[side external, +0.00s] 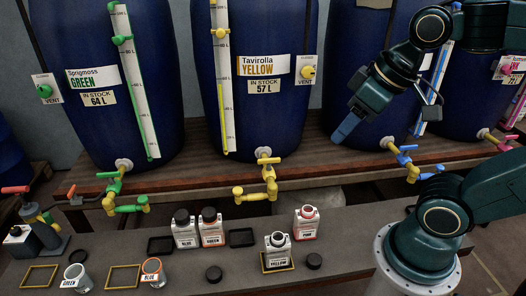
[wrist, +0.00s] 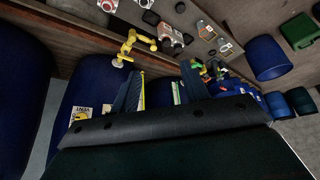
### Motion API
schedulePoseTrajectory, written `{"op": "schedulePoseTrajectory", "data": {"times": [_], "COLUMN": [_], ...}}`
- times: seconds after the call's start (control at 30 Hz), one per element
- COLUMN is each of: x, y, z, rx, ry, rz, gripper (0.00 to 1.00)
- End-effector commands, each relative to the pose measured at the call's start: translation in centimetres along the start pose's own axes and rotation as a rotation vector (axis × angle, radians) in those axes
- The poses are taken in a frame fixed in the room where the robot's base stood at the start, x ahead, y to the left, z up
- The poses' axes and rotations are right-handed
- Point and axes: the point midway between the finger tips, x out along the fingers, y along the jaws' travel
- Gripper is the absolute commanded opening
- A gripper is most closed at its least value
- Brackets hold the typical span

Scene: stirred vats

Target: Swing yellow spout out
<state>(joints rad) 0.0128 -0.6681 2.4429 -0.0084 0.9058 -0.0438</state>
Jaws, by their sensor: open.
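The yellow spout (side external: 252,194) is part of the yellow tap (side external: 268,172) low on the front of the blue Tavirolla YELLOW vat (side external: 240,115). In the side view the spout points left and slightly forward from the tap. The tap and spout also show in the wrist view (wrist: 130,46), beyond the fingertips at the upper left. My gripper (side external: 343,130) hangs to the right of the yellow vat, well above and right of the spout, touching nothing visible. In the wrist view its two blue fingers (wrist: 160,80) stand apart and empty.
An open bottle labelled YELLOW (side external: 278,255) stands in a yellow frame below the spout. Green (side external: 128,206) and blue (side external: 407,165) taps flank it. Capped bottles (side external: 210,230), an open PINK bottle (side external: 306,223) and loose black caps stand on the bench.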

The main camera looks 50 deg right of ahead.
Motion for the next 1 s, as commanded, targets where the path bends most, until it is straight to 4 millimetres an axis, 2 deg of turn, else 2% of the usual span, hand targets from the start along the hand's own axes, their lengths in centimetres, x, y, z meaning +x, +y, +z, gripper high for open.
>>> {"op": "schedulePoseTrajectory", "data": {"times": [0.27, 0.47, 0.77, 1.0], "x": [1.4, 3.3, 7.4, 11.8], "y": [0.7, 1.4, 2.8, 4.3], "z": [-4.6, -8.1, -12.7, -15.7], "rx": [-0.088, -0.157, -0.26, -0.339], "ry": [-0.08, -0.136, -0.219, -0.28], "rz": [-0.008, -0.022, -0.055, -0.091], "gripper": [0.45, 0.45, 0.45, 0.45]}}
